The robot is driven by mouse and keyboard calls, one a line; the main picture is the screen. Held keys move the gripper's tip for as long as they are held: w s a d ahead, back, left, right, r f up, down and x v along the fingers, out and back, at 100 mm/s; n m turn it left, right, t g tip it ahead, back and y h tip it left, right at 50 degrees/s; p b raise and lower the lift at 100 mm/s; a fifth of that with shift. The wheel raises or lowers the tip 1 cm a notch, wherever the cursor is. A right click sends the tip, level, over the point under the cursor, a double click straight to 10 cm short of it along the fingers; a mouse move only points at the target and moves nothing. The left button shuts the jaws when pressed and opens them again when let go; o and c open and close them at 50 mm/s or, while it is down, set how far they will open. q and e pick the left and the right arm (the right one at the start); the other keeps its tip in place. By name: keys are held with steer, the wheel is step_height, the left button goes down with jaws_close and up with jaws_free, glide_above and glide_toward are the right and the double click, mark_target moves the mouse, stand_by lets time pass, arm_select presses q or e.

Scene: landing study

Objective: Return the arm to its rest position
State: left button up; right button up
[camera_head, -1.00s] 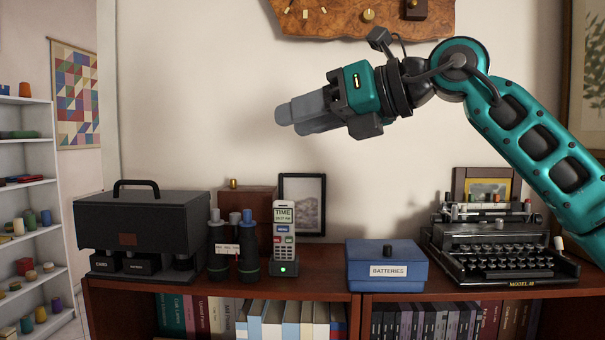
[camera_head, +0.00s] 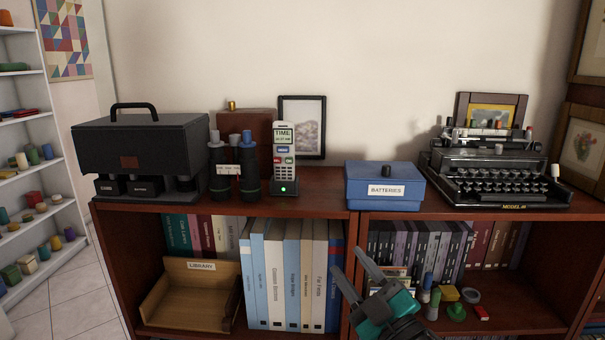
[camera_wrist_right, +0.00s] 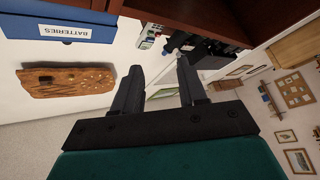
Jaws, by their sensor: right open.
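My right gripper (camera_head: 354,268) is low in the head view, in front of the bookcase's middle upright. Its teal body is at the lower edge and its two grey fingers point up and left. The fingers are apart, with nothing between them. In the right wrist view the same gripper (camera_wrist_right: 161,84) shows two dark fingers spread apart and empty. Most of the right arm is out of the head view. My left gripper is not in view.
The bookcase top (camera_head: 310,199) holds a black case (camera_head: 140,150), a cordless phone (camera_head: 284,160), a blue batteries box (camera_head: 384,188) and a typewriter (camera_head: 490,172). Below are books (camera_head: 290,270), a wooden library tray (camera_head: 187,290) and small items near the gripper.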

steer(key=s+d+f+m+g+h, duration=0.4)
steer(key=s+f+m, duration=0.2)
steer(key=s+f, duration=0.4)
steer(key=s+d+f+m+g+h, duration=0.4)
steer(key=s+f, duration=0.7)
steer(key=f, duration=0.7)
steer(key=shift+s+d+f+m+h, duration=0.35)
steer(key=shift+d+m, duration=0.2)
steer(key=shift+m, duration=0.55)
steer(key=shift+r, duration=0.1)
